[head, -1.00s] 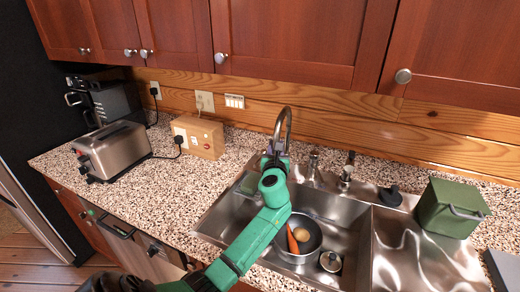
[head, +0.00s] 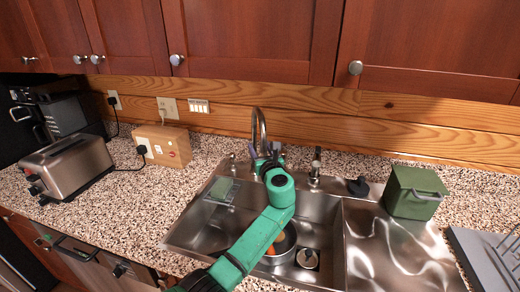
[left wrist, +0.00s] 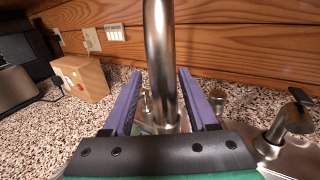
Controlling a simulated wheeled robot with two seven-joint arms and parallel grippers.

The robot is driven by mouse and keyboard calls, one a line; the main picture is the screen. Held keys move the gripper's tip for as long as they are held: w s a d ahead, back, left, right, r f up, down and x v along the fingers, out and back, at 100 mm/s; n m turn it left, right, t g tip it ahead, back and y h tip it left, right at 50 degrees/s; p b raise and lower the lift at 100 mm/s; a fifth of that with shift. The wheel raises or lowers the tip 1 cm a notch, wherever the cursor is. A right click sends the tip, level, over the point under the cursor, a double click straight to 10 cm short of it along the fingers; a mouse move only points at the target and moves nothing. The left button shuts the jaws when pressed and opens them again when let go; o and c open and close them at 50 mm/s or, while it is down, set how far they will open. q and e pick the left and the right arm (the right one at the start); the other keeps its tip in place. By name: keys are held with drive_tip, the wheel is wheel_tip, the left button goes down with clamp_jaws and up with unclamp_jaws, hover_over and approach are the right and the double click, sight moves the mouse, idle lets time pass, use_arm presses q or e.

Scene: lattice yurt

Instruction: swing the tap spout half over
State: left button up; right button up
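The tap spout (head: 262,122) is a tall chrome arch at the back of the steel sink (head: 205,222). It also rises through the middle of the left wrist view (left wrist: 160,60). My left gripper (head: 268,158) is at the spout, with the green arm reaching over the sink. In the left wrist view its two purple fingers (left wrist: 160,75) stand apart on either side of the spout. Narrow gaps seem to show beside the metal, so the fingers look open around it; contact is unclear. The spout's outlet end is mostly hidden. My right gripper is not in view.
A pot (head: 285,248) with a carrot stands in the sink, partly hidden by my arm. A green box (head: 412,192) is on the drainboard. A toaster (head: 70,165) and wooden socket box (head: 163,145) stand left.

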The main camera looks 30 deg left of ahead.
use_arm(q)
drive_tip(key=b+v, duration=0.3)
drive_tip(key=v, duration=1.1)
drive_tip(key=shift+s+d, duration=0.2)
drive_tip(key=shift+d, duration=0.05)
